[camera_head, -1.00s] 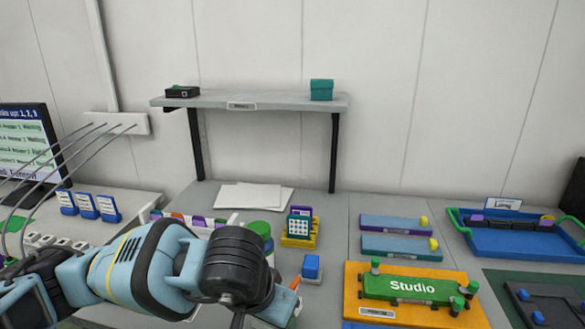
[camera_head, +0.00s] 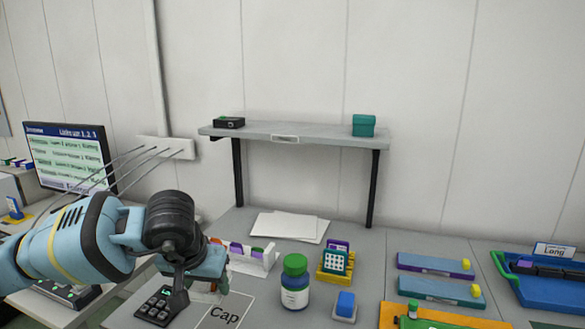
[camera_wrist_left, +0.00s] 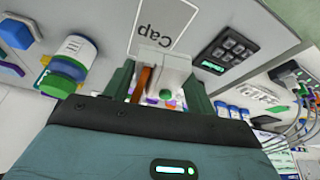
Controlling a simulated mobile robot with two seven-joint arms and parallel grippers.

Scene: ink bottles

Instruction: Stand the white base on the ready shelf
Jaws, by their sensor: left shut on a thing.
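My left gripper (camera_head: 203,284) is low over the front of the worktop, beside the sheet marked "Cap". In the left wrist view, the left gripper (camera_wrist_left: 160,90) is shut on a pale block, which looks to be the white base (camera_wrist_left: 168,72). A green dot and a brown-orange strip show at the block. In the head view the held piece is mostly hidden by the gripper. A grey wall shelf (camera_head: 322,133), likely the ready shelf, is behind and above; its label is too small to read. My right gripper is not in view.
A black box (camera_head: 229,123) and a teal box (camera_head: 363,126) stand on the shelf, with clear room between. A green-capped bottle (camera_head: 295,285), a yellow holder (camera_head: 336,262) and a blue-topped block (camera_head: 345,305) stand on the worktop. A black keypad (camera_head: 160,306) is left of the gripper.

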